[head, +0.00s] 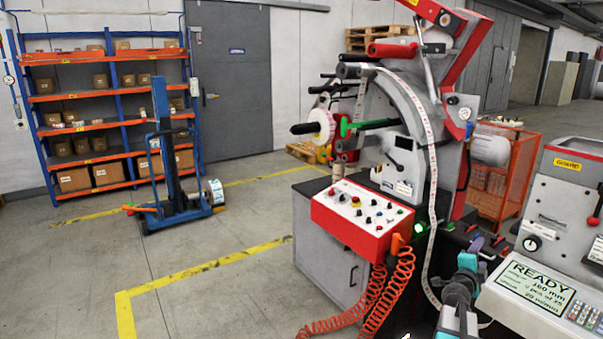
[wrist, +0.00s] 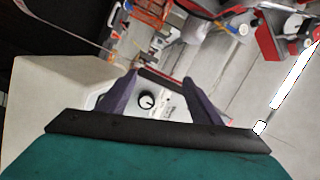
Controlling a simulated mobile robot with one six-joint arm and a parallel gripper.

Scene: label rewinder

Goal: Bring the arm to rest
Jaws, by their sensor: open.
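My gripper (wrist: 158,76) shows in the wrist view with its two dark purple fingers spread apart and nothing between them. Behind the gap is a pale machine panel with a black knob (wrist: 147,100); whether the fingers touch it I cannot tell. In the head view my arm, grey with teal parts, stands at the bottom right, between the rewinder (head: 385,110) and the grey control console (head: 530,290). The fingers cannot be made out there. The console display reads READY.
A red control box (head: 365,215) with coiled orange hoses (head: 375,300) is left of my arm. A label strip (head: 433,200) hangs down close to the arm. A blue lift trolley (head: 165,160) and shelving (head: 100,110) stand farther left. The floor between is clear.

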